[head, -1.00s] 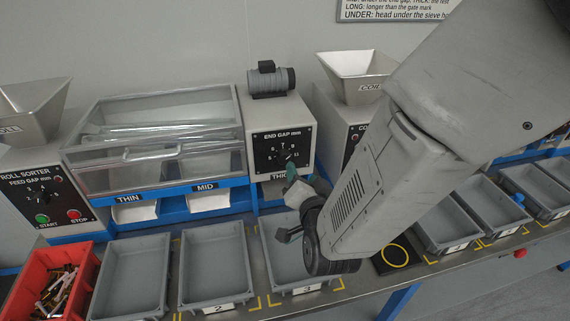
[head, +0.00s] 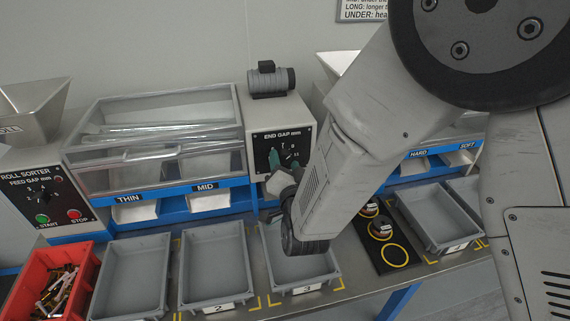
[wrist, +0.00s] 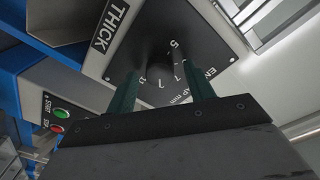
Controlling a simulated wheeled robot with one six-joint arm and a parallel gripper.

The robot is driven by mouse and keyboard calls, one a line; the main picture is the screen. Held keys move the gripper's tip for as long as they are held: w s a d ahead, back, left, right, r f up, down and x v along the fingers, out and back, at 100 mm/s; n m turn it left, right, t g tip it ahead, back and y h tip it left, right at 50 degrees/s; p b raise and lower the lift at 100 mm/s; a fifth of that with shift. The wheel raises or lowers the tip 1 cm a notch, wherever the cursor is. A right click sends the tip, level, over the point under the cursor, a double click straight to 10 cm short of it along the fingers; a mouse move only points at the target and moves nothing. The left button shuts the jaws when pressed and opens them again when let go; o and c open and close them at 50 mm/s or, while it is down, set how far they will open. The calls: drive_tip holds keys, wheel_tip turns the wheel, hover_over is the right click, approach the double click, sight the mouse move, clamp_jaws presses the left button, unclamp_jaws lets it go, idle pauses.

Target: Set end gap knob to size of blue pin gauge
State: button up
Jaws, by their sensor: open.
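The END GAP panel (head: 262,141) is a black plate with white numbers on a grey box, just ahead of my gripper (head: 285,166). In the wrist view my gripper (wrist: 160,69) is open, with its two dark green fingers on either side of the dark end gap knob (wrist: 157,53). I cannot tell whether the fingers touch the knob, and its pointer setting is unclear. In the head view my fingers and wrist partly cover the dial. I cannot make out a blue pin gauge in the current views.
A black mat (head: 394,255) with yellow rings holds round gauges with white labels (head: 381,228), partly behind my arm. Grey bins line the bench, and a red bin (head: 88,262) of pins stands at the left. START and STOP buttons (wrist: 58,120) show in the wrist view.

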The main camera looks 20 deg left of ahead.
drive_tip(key=c, duration=1)
drive_tip(key=shift+n, duration=0.3)
drive_tip(key=n, duration=1)
drive_tip(key=shift+y, duration=0.3)
drive_tip(key=n, duration=0.4)
drive_tip(key=shift+n+y, duration=0.3)
drive_tip(key=shift+n, duration=0.1)
drive_tip(key=n, duration=0.5)
drive_tip(key=shift+n, duration=0.3)
